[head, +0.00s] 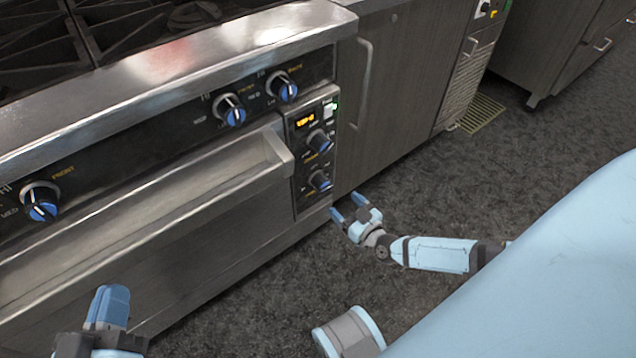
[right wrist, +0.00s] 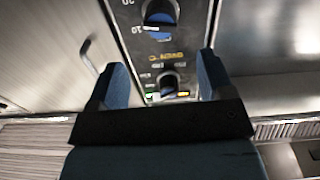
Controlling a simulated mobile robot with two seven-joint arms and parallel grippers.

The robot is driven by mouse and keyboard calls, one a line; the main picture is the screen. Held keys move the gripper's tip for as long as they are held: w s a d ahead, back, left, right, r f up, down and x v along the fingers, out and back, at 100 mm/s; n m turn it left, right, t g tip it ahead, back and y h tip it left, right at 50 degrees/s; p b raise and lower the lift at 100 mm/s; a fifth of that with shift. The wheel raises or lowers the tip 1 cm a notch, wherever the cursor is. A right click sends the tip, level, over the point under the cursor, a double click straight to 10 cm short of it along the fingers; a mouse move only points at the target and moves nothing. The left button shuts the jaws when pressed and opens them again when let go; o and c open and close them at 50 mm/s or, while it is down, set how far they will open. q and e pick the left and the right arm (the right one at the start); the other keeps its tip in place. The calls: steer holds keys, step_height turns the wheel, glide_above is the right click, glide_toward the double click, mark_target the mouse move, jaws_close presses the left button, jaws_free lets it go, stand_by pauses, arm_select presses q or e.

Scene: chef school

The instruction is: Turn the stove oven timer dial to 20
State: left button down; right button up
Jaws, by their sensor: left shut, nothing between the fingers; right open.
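The upper dial (head: 319,142) is under a lit orange display (head: 305,120); the lower dial (head: 319,181) is near the panel's bottom. In the right wrist view, a dial marked 10 and 20 (right wrist: 160,14) is at the top, apparently the timer dial; its exact setting is unclear. Another dial (right wrist: 168,84) appears between the fingers. My right gripper (head: 349,209) is open and empty, below and right of the panel, apart from the dials. My left gripper (head: 112,300) is shut and empty before the oven.
The oven handle (head: 250,165) juts out left of the panel. Several larger knobs, including one at the left (head: 41,203), line the stove front under a steel ledge (head: 200,62). A cabinet with a handle (head: 362,80) stands to the right. Floor (head: 480,185) there is clear.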

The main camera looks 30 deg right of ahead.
mark_target(326, 188)
steer(key=w+b, duration=0.1)
steer(key=w, duration=0.2)
steer(key=w+b, duration=0.1)
steer(key=w, duration=0.2)
steer(key=w+b, duration=0.1)
steer(key=w, duration=0.2)
steer(key=shift+w+a+f, duration=0.1)
steer(key=shift+w+a, duration=0.2)
steer(key=shift+a, duration=0.1)
steer(key=shift+w+b, duration=0.3)
steer(key=shift+w, duration=0.2)
arm_select(q)
step_height(326, 188, down, 5)
steer(key=shift+d+f+m+g, duration=0.15)
steer(key=shift+m+g, duration=0.25)
steer(key=shift+g, duration=0.7)
